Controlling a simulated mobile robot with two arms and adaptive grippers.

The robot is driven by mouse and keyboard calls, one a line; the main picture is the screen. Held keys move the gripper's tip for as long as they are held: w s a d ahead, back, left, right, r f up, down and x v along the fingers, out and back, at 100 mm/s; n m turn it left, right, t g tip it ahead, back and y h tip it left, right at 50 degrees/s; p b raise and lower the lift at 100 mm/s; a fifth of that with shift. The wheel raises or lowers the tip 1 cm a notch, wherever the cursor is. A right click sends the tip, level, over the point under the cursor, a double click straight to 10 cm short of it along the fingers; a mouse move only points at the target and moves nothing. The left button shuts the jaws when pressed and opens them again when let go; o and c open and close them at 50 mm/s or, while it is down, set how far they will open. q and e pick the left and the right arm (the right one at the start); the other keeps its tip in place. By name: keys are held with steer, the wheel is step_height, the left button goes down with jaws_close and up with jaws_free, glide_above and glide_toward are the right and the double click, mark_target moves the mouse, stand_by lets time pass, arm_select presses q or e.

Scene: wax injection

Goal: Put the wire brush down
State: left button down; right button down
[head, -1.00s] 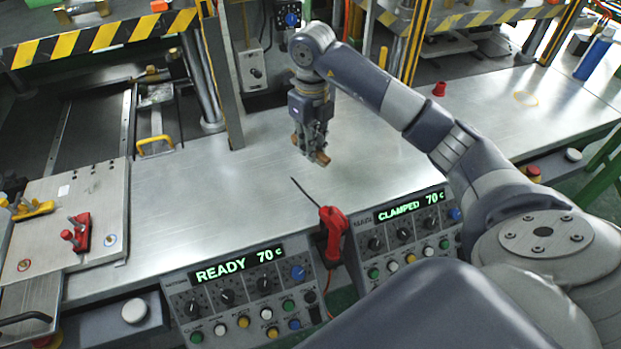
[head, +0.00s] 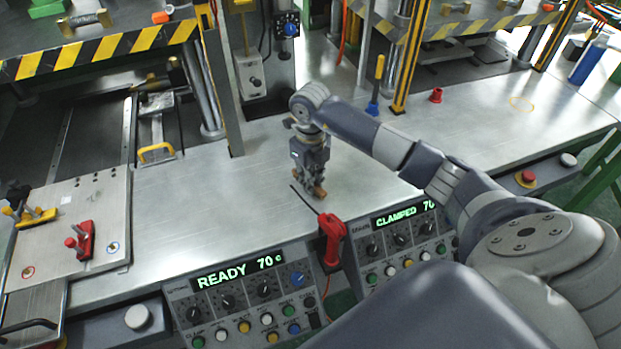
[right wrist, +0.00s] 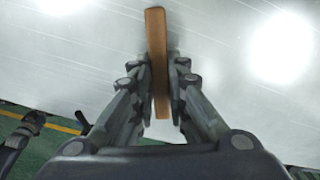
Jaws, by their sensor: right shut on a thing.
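My right gripper (head: 313,188) is shut on the wire brush (head: 320,193), low over the metal bench top. In the right wrist view the brush shows as a narrow brown wooden strip (right wrist: 158,60) running lengthwise between the two fingers (right wrist: 159,85). Its bristles are not visible. I cannot tell whether the brush touches the bench. No left gripper can be made out.
The bench top (head: 215,195) is clear around the right gripper. A red tool (head: 331,240) with a thin dark tip stands close in front, between control panels reading READY (head: 240,295) and CLAMPED (head: 400,240). A plate with a red clamp (head: 82,240) lies left.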

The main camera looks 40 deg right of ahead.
steer(key=c, duration=1.6)
jaws_free()
steer(key=shift+r, duration=0.1)
step_height(320, 180, up, 12)
steer(key=shift+b, duration=1.05)
